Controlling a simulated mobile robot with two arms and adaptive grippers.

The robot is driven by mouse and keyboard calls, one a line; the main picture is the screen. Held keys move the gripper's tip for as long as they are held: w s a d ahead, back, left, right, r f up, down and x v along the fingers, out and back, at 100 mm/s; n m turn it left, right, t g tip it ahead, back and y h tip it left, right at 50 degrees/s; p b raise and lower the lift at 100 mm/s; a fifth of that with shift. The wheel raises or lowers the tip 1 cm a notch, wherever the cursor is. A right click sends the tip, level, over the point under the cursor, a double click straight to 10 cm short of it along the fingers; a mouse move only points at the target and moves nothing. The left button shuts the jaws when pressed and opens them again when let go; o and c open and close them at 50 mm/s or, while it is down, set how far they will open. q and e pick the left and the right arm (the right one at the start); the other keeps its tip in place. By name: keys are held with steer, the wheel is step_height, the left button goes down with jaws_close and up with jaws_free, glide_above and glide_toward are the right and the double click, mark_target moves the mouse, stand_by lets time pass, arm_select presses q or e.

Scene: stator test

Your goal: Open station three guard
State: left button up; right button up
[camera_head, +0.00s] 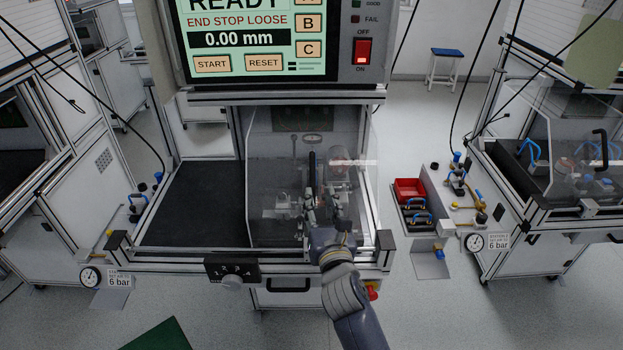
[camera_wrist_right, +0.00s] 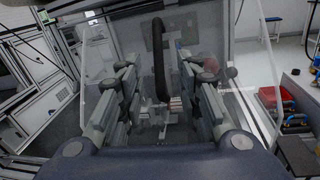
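The station in front of me has a clear guard (camera_head: 265,212) over the right part of its bench, seemingly closed, with a fixture (camera_head: 285,205) showing through it. A black upright bar handle (camera_head: 312,165) is on the guard. My right gripper (camera_head: 312,205) is at the guard front, low by the handle. In the right wrist view my right gripper (camera_wrist_right: 160,85) is open, its fingers apart on either side of the black handle (camera_wrist_right: 159,58). I cannot tell whether either finger touches it. My left gripper is not in view.
A screen (camera_head: 255,40) reading "END STOP LOOSE" and 0.00 mm hangs above the bench. A dark mat (camera_head: 190,205) covers the bench's left part. A red bin (camera_head: 409,188) and valves stand at right. Another guarded station (camera_head: 540,215) is at far right. A dial (camera_head: 231,281) is on the front rail.

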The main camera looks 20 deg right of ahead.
mark_target(313, 181)
steer(key=w, duration=0.5)
steer(key=w+p, duration=0.1)
steer(key=w, duration=0.1)
steer(key=shift+w+d+f, duration=0.1)
steer(key=shift+w+d, duration=0.3)
jaws_close()
